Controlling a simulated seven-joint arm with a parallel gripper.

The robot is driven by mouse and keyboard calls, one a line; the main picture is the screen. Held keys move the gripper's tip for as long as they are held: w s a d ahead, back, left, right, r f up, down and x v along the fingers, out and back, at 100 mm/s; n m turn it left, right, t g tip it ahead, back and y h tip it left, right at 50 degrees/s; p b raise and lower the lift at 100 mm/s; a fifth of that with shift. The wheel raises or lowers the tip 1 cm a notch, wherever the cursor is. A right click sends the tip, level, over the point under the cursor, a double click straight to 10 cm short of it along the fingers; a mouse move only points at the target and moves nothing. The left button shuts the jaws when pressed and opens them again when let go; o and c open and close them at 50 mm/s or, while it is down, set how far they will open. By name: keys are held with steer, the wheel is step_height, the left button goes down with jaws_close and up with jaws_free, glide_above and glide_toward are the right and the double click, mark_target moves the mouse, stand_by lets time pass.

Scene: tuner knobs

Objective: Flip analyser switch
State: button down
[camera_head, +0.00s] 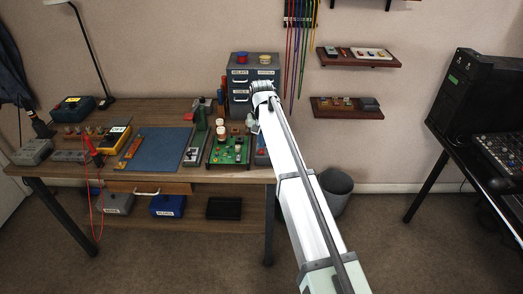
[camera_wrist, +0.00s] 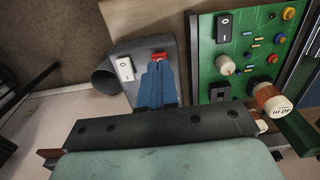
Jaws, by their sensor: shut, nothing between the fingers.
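A grey box (camera_wrist: 139,50) carries a white rocker switch (camera_wrist: 124,68) and a red switch (camera_wrist: 160,57). No readable label shows which is the analyser switch. My gripper (camera_wrist: 158,70) is shut and empty, its blue fingers together. In the wrist view its tips overlap the near edge of the red switch; I cannot tell whether they touch it. The white switch is just left of the tips. In the head view the box (camera_head: 262,150) is at the table's right end, partly hidden by my arm.
A green circuit board (camera_wrist: 243,55) with a black rocker switch (camera_wrist: 224,26), knobs and a labelled cylinder (camera_wrist: 272,99) lies right of the box in the wrist view. A drawer cabinet (camera_head: 240,82) stands behind. A waste bin (camera_head: 336,189) stands on the floor.

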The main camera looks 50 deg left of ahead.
mark_target(261, 151)
steer(key=shift+f, duration=1.05)
stand_by(0.7)
steer(key=shift+r, duration=0.1)
steer(key=shift+r, duration=3.45)
